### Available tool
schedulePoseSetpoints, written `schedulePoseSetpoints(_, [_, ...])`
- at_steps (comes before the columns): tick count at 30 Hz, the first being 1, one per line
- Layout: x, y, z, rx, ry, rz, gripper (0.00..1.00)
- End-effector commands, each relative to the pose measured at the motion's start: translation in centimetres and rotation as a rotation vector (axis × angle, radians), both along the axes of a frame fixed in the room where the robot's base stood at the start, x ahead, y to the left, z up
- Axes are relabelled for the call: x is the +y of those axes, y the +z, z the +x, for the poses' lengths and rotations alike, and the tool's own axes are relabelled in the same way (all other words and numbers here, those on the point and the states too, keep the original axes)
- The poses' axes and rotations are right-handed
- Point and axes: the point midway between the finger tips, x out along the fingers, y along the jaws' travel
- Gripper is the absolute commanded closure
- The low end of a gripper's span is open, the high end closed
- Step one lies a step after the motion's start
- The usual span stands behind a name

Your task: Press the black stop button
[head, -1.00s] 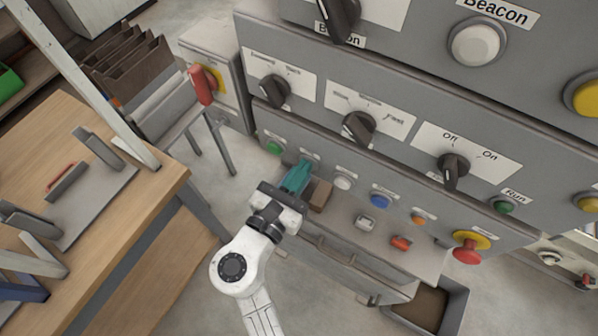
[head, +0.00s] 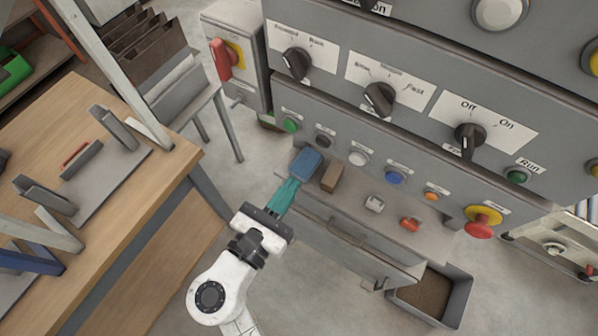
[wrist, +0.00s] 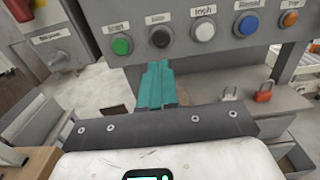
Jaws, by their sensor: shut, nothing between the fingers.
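The black stop button (head: 324,141) sits in the lower row of the grey panel, between a green button (head: 291,125) and a white button (head: 357,158). In the wrist view the black button (wrist: 160,38) is right above my teal fingertips, its label too blurred to read clearly. My gripper (head: 296,183) is shut and empty. In the head view its fingertips are below and left of the black button, apart from it, by a blue block (head: 306,163) on the ledge.
The ledge under the buttons holds a brown block (head: 334,176), a grey item (head: 374,203) and a red padlock-like item (head: 411,224). A red-and-yellow emergency knob (head: 483,221) is at the right. A wooden bench (head: 165,165) stands at the left.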

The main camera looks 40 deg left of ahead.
Motion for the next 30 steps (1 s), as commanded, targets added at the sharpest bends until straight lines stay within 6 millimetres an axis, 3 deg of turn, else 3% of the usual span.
schedulePoseSetpoints(3, [-0.4, -0.2, -1.9, 0.001, 0.002, 0.0, 1.0])
schedulePoseSetpoints(9, [-0.8, 0.0, -3.3, 0.0, 0.001, 0.001, 1.0])
schedulePoseSetpoints(30, [-0.8, 0.0, -3.4, 0.0, 0.0, 0.0, 1.0])
